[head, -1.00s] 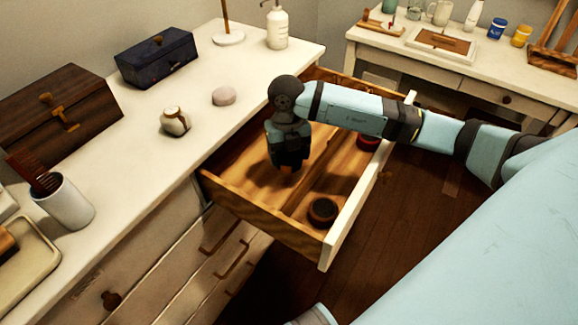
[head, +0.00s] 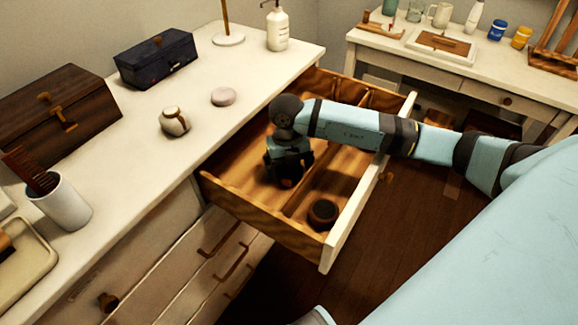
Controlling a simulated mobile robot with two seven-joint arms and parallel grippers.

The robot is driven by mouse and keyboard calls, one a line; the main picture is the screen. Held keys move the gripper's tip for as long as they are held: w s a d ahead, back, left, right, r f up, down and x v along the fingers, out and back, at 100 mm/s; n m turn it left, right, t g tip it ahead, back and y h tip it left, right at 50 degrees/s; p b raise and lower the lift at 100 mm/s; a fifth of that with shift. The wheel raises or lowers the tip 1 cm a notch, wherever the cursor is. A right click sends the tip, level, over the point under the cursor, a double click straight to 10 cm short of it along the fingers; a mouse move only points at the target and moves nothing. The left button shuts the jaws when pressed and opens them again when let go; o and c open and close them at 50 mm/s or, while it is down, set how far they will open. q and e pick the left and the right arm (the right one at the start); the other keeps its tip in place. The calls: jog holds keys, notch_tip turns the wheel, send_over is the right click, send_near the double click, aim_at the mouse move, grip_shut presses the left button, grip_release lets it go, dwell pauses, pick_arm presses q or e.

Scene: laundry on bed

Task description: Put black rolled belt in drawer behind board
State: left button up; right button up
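The drawer (head: 340,235) is pulled open from the white dresser. A wooden board (head: 297,207) divides it lengthwise. A dark rolled belt (head: 323,212) lies in the compartment on the front-panel side of the board. My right gripper (head: 287,181) points down inside the drawer, over the compartment on the dresser side of the board. Something dark shows at its fingertips, but I cannot tell whether it is a rolled belt or the fingers themselves. The wrist hides the gap between the fingers. My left gripper is not in view.
The dresser top holds a wooden chest (head: 55,115), a dark blue box (head: 157,58), a small jar (head: 174,121), a pale round soap (head: 223,96) and a white cup (head: 63,203). My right forearm crosses above the drawer's front panel. A side table (head: 450,75) stands behind.

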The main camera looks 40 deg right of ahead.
notch_tip(320, 180, up, 12)
jog(key=w+p, duration=0.1)
jog(key=p, duration=0.1)
jog(key=shift+w+d, duration=0.2)
jog(key=shift+d, duration=0.05)
jog(key=shift+r, duration=0.15)
dwell(0.4)
